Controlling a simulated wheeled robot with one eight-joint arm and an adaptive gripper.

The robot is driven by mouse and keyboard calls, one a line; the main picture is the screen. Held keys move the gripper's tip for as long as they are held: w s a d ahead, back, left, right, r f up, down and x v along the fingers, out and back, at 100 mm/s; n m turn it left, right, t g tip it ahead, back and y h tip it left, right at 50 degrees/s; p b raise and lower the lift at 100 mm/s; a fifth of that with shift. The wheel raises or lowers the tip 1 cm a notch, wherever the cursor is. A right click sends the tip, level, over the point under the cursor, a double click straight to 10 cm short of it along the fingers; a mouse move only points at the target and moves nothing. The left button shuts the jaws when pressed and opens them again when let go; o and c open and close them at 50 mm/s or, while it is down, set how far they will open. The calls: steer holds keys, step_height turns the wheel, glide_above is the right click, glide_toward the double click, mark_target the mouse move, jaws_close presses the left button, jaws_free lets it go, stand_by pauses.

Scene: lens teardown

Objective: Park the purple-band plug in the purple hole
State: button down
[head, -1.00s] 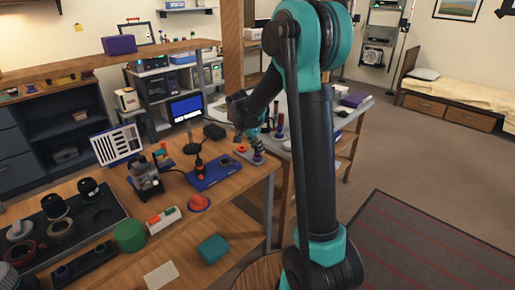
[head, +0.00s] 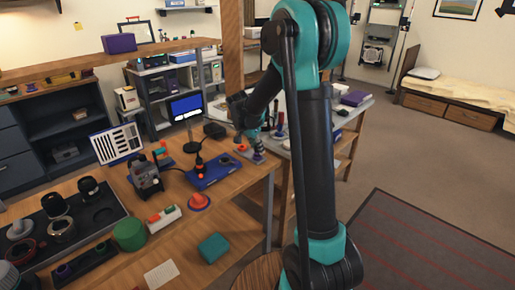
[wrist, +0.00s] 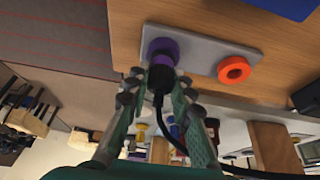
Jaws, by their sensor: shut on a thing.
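My gripper (wrist: 158,98) has teal fingers shut on the dark plug (wrist: 160,79), whose black cable hangs down past the fingers. A purple part (wrist: 162,51) lies directly beyond the plug, at the left end of a grey plate (wrist: 203,57). The purple band and the purple hole overlap here, so I cannot tell how deep the plug sits in the hole. In the head view the plate (head: 247,151) is at the right corner of the wooden bench, with my gripper (head: 257,148) just above its purple end.
An orange ring (wrist: 234,69) is on the other end of the plate. A blue tray (head: 215,172) with a dark orange-banded plug (head: 200,163) stands to the left. A red-orange disc (head: 199,202) and a teal block (head: 212,248) lie nearer on the bench.

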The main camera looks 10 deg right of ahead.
steer(key=shift+f, duration=0.15)
steer(key=c, duration=1.3)
jaws_free()
steer(key=shift+o, duration=0.2)
steer(key=v, duration=1.2)
steer(key=shift+d, duration=0.15)
